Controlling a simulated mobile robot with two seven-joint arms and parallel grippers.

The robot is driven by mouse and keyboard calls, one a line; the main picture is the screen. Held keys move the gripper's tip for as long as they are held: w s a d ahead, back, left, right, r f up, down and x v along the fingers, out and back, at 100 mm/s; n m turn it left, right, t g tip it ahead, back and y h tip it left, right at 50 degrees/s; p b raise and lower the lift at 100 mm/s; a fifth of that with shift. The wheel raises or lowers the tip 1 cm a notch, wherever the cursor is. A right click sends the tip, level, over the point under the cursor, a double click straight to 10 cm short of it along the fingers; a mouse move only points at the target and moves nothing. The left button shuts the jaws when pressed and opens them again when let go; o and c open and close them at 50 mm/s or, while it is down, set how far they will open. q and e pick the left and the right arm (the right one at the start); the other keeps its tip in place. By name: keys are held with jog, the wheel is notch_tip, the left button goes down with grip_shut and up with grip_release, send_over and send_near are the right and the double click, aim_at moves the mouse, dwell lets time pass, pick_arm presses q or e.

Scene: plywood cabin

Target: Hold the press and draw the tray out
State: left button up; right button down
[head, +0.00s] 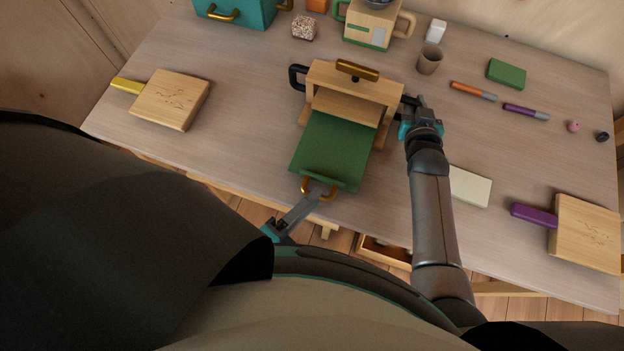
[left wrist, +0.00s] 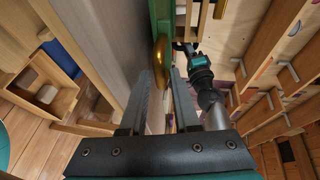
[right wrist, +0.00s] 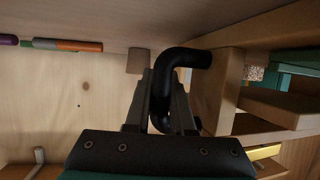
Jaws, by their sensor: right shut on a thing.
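The press (head: 350,88) is a wooden frame with a gold bar on top and a black handle on each side, standing mid-table. The green tray (head: 335,146) extends from its front toward me, with a gold handle (head: 318,188) at its front edge. My right gripper (head: 412,112) is shut on the press's right black handle (right wrist: 185,60), seen between its fingers in the right wrist view. My left gripper (head: 308,203) is at the gold handle. In the left wrist view its fingers are apart, with the handle (left wrist: 160,62) near their tips; it does not look clamped.
Cutting boards lie left (head: 170,99) and right (head: 585,234). A teal box (head: 238,12), a wooden coffee-machine-like object (head: 370,25) and a cup (head: 429,59) stand behind. A pale block (head: 470,187) lies right of my right arm.

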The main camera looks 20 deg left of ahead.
pick_arm(q)
jog(key=v, duration=1.1)
jog(key=shift+s, duration=0.15)
pick_arm(e)
jog(key=c, duration=0.7)
grip_release()
